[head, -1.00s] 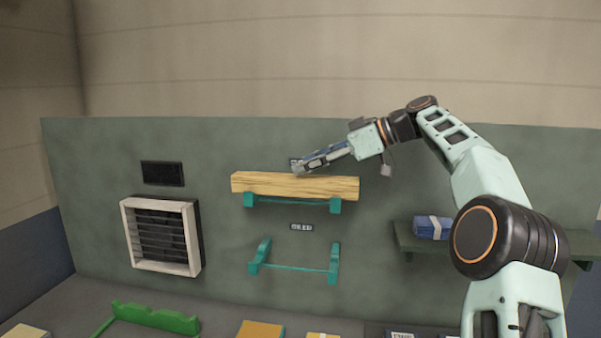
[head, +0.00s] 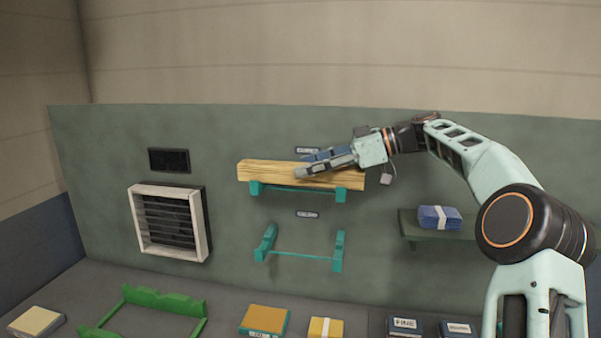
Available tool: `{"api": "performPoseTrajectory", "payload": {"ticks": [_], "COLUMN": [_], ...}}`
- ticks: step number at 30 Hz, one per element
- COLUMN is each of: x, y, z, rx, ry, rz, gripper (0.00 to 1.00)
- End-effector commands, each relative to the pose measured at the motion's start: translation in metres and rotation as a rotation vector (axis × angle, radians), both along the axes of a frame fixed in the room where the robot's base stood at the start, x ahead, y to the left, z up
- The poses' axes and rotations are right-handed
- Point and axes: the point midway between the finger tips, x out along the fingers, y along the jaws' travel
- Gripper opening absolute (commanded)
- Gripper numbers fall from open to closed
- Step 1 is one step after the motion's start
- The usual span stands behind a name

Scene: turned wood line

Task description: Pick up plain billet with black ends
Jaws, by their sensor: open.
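A long plain wooden billet (head: 262,172) lies level on the upper teal bracket (head: 340,194) on the grey-green wall panel. I cannot make out black ends on it; its left end looks plain wood in this view. My gripper (head: 299,173) comes in from the right with its fingers in front of the billet's middle. The fingers are open, and I see nothing held between them. Whether they touch the billet I cannot tell. My gripper and wrist cover part of the billet's top and right side.
An empty lower teal bracket (head: 303,256) hangs below. A shelf (head: 409,224) with a blue banded bundle (head: 440,217) is at right. A white-framed louvre (head: 142,225) is at left. On the bench are a green rack (head: 163,302), an orange block (head: 263,320) and a yellow block (head: 326,328).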

Motion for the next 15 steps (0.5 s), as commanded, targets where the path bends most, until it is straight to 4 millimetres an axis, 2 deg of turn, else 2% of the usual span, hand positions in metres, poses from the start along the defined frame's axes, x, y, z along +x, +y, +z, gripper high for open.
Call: {"api": "performPoseTrajectory", "payload": {"ticks": [1, 5, 13, 15], "x": [0.0, 0.003, 0.004, 0.004], "y": [0.008, 0.019, 0.022, 0.022], "z": [-0.001, -0.006, -0.008, -0.008], "rx": [-0.001, -0.001, -0.001, -0.001], "ry": [0.002, 0.001, -0.001, -0.001], "rz": [0.004, 0.001, -0.001, -0.001], "gripper": [0.53, 0.53, 0.53, 0.45]}}
